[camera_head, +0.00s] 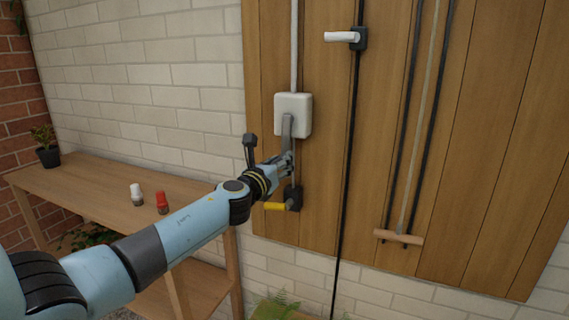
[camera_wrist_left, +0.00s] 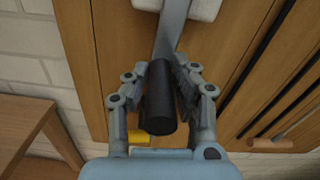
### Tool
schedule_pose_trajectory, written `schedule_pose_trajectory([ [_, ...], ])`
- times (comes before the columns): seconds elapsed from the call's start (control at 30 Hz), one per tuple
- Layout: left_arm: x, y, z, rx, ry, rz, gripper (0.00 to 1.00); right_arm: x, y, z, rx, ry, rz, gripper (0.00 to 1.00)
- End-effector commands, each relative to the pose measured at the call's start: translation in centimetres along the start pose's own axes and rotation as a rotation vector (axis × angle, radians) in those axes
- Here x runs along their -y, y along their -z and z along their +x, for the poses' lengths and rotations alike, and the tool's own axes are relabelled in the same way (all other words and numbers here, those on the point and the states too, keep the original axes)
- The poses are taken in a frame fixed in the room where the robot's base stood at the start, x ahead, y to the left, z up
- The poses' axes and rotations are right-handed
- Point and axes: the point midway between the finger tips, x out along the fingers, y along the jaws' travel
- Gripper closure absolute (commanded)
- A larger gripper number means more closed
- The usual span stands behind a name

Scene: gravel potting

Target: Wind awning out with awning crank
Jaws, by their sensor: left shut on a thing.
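The awning crank is on a white box (camera_head: 293,115) on the wooden wall panel. Its grey arm (camera_head: 287,128) hangs down from the box, pointing nearly straight down in the head view. In the left wrist view the crank's black grip (camera_wrist_left: 158,100) lies between the fingers, with the grey arm (camera_wrist_left: 171,32) running up to the white box (camera_wrist_left: 203,9). My left gripper (camera_head: 286,163) is shut on this black grip, just below the box. The awning itself is not in view. My right gripper is not in view.
A yellow-handled lever (camera_head: 275,206) sits just below my left gripper. A white-handled lever (camera_head: 340,37) is on a black rod up right. A wooden bar (camera_head: 398,238) hangs on cords. A wooden bench (camera_head: 90,190) at left holds a plant (camera_head: 47,156) and two small bottles (camera_head: 161,202).

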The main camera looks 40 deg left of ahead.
Motion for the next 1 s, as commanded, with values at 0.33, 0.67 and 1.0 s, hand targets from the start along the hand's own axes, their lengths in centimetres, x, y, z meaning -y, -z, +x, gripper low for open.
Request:
schedule_pose_trajectory([
  [0.33, -0.36, 0.24, -0.09, -0.005, -0.003, 0.023, 1.0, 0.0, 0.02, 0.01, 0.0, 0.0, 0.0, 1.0],
  [0.67, -0.32, 0.24, -0.09, -0.005, -0.002, 0.021, 0.58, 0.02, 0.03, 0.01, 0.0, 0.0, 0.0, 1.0],
  [1.0, -0.23, 0.18, -0.07, -0.004, 0.0, 0.02, 0.53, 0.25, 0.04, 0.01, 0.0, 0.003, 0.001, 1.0],
])
